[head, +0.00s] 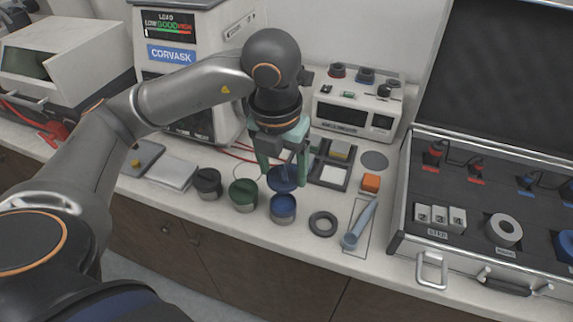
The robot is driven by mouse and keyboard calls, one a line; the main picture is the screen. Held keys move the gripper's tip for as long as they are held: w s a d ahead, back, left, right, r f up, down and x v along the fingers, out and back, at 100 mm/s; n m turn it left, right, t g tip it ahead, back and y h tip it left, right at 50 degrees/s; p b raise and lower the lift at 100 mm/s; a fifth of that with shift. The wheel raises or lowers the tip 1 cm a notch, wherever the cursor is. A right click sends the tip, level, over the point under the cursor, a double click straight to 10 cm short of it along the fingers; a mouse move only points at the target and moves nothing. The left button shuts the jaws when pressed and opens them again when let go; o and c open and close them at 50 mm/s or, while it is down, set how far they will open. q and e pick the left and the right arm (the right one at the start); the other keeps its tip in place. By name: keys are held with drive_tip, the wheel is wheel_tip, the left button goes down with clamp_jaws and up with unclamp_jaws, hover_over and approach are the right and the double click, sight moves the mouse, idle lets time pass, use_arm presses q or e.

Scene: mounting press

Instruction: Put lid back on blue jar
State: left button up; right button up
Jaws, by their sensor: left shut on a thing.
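The blue jar (284,209) stands upright on the white counter near its front edge. My left gripper (284,175) is above the jar and shut on the blue lid (282,181). The lid looks tilted and sits just above the jar, slightly toward its back. I cannot tell whether the lid touches the rim. Part of the lid is hidden by the gripper fingers. My right gripper does not show.
A green jar (243,195) and a black jar (207,184) stand left of the blue jar. A dark ring (323,223) and a blue-handled tool (360,225) lie to its right. An orange block (371,183) and an open case (425,247) are farther right.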

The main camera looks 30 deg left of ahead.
use_arm(q)
drive_tip(key=shift+f+b, duration=0.4)
drive_tip(key=shift+f, duration=0.25)
drive_tip(key=shift+s+f+b, duration=0.1)
drive_tip(key=shift+f+b, duration=0.5)
drive_tip(key=shift+f, duration=0.25)
drive_tip(key=shift+f+b, duration=0.6)
drive_tip(key=shift+f, duration=0.25)
drive_tip(key=shift+f+b, duration=0.75)
drive_tip(key=shift+f, duration=0.1)
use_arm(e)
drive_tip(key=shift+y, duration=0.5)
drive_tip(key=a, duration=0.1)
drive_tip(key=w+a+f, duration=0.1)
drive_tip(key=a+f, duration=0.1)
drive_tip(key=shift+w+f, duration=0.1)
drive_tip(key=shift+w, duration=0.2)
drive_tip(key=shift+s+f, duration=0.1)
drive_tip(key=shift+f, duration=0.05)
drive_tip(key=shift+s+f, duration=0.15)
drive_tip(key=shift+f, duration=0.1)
